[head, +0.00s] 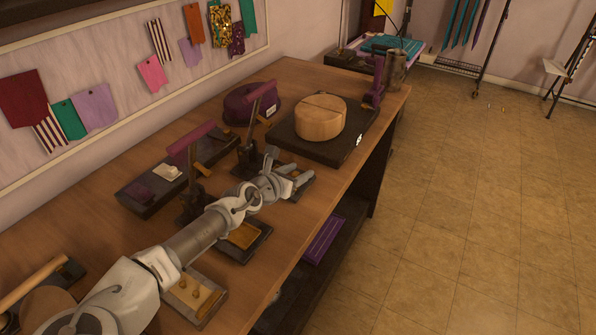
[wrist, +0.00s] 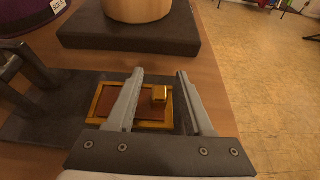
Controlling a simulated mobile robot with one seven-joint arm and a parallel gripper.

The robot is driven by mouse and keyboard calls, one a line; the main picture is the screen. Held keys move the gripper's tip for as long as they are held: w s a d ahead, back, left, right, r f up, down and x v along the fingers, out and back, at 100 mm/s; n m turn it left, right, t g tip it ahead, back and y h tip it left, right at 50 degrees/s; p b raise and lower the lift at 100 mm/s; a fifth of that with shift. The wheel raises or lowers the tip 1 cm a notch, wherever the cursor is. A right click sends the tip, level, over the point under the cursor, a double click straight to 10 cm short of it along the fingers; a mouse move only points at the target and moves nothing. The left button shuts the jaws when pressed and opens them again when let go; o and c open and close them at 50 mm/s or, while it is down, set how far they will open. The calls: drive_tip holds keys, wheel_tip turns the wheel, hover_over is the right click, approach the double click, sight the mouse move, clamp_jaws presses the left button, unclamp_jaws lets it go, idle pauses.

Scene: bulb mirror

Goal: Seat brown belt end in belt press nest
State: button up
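My gripper (head: 294,180) is open over the right part of a press station on the bench. The wrist view shows its fingers (wrist: 160,76) spread wide, with a small brass block (wrist: 159,95) seen between them and touching neither finger. Beneath is a golden rectangular frame (wrist: 97,103) on a dark base, likely the belt press nest. A flat brown surface (wrist: 148,112) lies inside the frame. I cannot tell whether it is the belt end or the nest floor. My fingers hide parts of the frame. The press lever with its purple handle (head: 261,91) stands just behind my gripper.
A round wooden block (head: 320,118) sits on a dark slab (head: 330,150) beyond the gripper. A purple drum (head: 240,104) is at the back. A second press with a purple handle (head: 190,138) stands beside my arm.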

drive_tip(key=shift+r, duration=0.2)
drive_tip(key=p+v, duration=0.7)
drive_tip(key=v, duration=0.3)
drive_tip(key=shift+s+a+r, duration=0.1)
drive_tip(key=shift+s+r, duration=0.1)
drive_tip(key=shift+r, duration=0.05)
drive_tip(key=shift+s+a+r+p, duration=0.15)
drive_tip(key=shift+s+a+p, duration=0.25)
drive_tip(key=shift+s+p, duration=0.15)
